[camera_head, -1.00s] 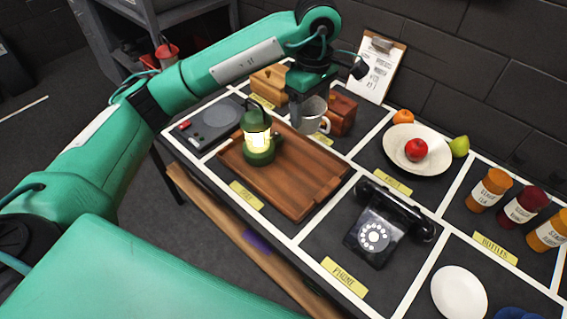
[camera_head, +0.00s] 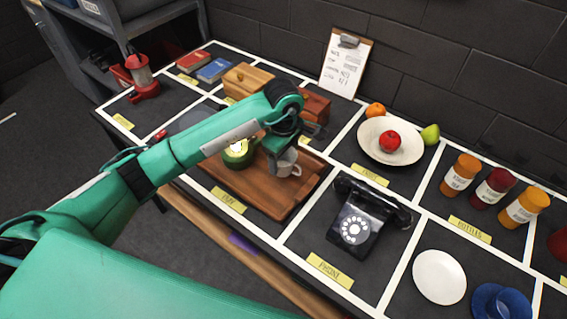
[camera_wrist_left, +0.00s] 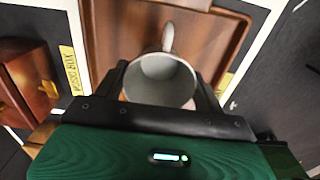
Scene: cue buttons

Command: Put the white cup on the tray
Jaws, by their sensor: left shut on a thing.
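The white cup (camera_head: 288,163) shows in the head view at the far right part of the wooden tray (camera_head: 275,200). My left gripper (camera_head: 275,160) is shut on the cup, which sits between its fingers in the left wrist view (camera_wrist_left: 160,80) with its handle pointing to the top of the picture. The tray lies beneath the cup there too (camera_wrist_left: 215,45). I cannot tell whether the cup's base touches the tray. My right gripper is out of view.
Wooden boxes (camera_head: 312,104) stand behind the tray. A black telephone (camera_head: 360,222) is to its right, with a plate of fruit (camera_head: 373,146) farther back. A clipboard (camera_head: 346,64) leans on the wall. The tray's front part is bare.

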